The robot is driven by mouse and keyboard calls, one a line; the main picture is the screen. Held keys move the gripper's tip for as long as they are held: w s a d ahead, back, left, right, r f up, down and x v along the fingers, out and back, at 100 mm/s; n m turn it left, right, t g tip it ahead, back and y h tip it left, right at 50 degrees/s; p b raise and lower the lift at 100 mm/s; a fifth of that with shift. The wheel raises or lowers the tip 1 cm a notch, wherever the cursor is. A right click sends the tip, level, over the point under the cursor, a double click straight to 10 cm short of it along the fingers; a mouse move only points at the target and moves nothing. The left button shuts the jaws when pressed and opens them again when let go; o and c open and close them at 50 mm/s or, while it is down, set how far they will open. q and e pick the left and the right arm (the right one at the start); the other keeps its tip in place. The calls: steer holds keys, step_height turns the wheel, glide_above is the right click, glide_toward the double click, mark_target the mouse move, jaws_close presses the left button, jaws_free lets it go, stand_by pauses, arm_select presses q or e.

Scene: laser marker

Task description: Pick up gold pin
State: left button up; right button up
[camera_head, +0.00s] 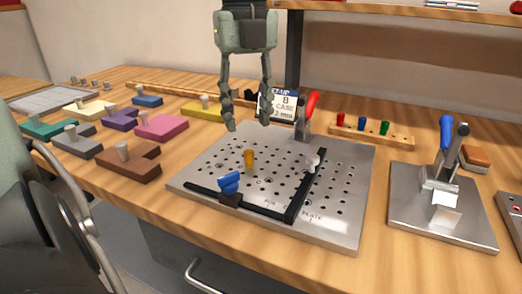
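The gold pin (249,160) stands upright on the grey perforated plate (345,215), left of the plate's middle. My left gripper (247,124) hangs above the plate's far left part, pointing down. Its two fingers are spread apart with nothing between them. In the picture the fingertips are above the pin, apart from it. My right gripper is not in view.
On the plate are a blue clamp (229,183), black rails (300,190) and a red-handled clamp (309,110). Coloured blocks (161,126) with pegs lie left. A peg rack (372,132) and blue-handled clamp fixture (447,140) are right. A shelf (400,10) is above.

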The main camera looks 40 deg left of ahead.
mark_target(249, 151)
arm_select(q)
steer(key=f, duration=0.6)
steer(key=shift+s+d+f+p, duration=0.1)
steer(key=shift+d+f+p, duration=0.1)
steer(key=shift+p, duration=0.1)
jaws_close()
